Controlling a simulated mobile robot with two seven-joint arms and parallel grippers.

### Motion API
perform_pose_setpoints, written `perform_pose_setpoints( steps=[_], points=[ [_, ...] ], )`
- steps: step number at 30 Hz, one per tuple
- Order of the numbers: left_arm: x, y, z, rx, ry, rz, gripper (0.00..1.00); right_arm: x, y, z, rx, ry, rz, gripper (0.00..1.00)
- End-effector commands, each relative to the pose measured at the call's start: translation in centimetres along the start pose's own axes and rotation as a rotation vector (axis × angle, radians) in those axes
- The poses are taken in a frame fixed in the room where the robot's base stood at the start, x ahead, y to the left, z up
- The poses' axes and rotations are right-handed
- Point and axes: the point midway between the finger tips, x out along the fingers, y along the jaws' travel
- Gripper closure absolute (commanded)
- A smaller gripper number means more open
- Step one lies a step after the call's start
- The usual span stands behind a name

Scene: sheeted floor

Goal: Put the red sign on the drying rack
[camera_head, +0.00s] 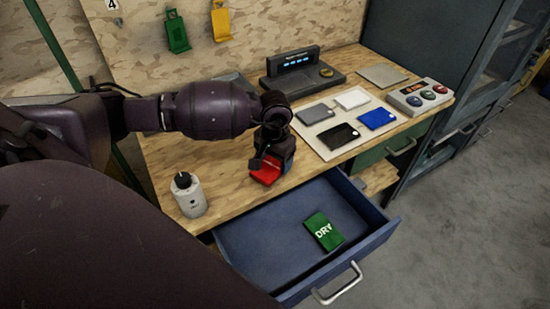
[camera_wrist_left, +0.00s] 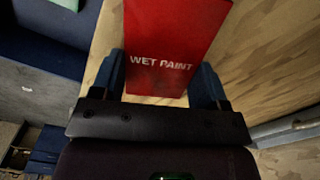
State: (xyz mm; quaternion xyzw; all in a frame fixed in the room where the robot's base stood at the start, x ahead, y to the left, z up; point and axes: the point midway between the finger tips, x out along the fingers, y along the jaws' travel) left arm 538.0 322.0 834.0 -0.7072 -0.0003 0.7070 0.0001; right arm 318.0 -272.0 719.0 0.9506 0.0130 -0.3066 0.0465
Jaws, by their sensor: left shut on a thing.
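The red sign (camera_head: 265,174) is in my left gripper (camera_head: 270,160), over the workbench near its front edge, just behind the open drawer. In the left wrist view the sign (camera_wrist_left: 165,40) faces the camera and reads "WET PAINT". Its lower part lies between the two fingers of my left gripper (camera_wrist_left: 158,85), which are shut on it. In the head view the gripper hides part of the sign, and I cannot tell whether the sign touches the bench. I cannot make out a drying rack for certain in either view. My right gripper is not in view.
The open blue drawer (camera_head: 250,250) holds a green "DRY" sign (camera_head: 324,232). A white bottle (camera_head: 188,196) stands on the bench. A pale board (camera_head: 318,133) carries grey, white, black and blue pieces. Green (camera_head: 177,32) and yellow (camera_head: 221,22) holders hang on the wall.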

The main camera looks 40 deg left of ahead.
Motion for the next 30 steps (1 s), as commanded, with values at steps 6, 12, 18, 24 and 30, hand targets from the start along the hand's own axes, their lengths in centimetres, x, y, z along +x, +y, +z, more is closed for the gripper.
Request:
perform_pose_setpoints(
  steps=[6, 12, 18, 24, 30],
  points=[
    [0.4, 0.0, 0.0, 0.000, 0.000, 0.000, 0.58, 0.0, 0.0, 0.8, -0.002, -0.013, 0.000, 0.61],
    [0.7, 0.0, 0.0, 0.000, -0.001, -0.001, 0.58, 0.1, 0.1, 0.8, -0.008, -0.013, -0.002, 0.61],
    [0.8, 0.0, 0.0, 0.000, 0.000, 0.000, 0.23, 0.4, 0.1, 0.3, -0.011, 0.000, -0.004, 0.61],
    [0.8, 0.0, 0.0, 0.000, 0.000, 0.000, 0.02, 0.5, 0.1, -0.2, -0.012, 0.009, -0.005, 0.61],
    [0.8, 0.0, 0.0, 0.000, 0.000, 0.000, 0.02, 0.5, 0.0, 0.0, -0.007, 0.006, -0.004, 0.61]
  ],
)
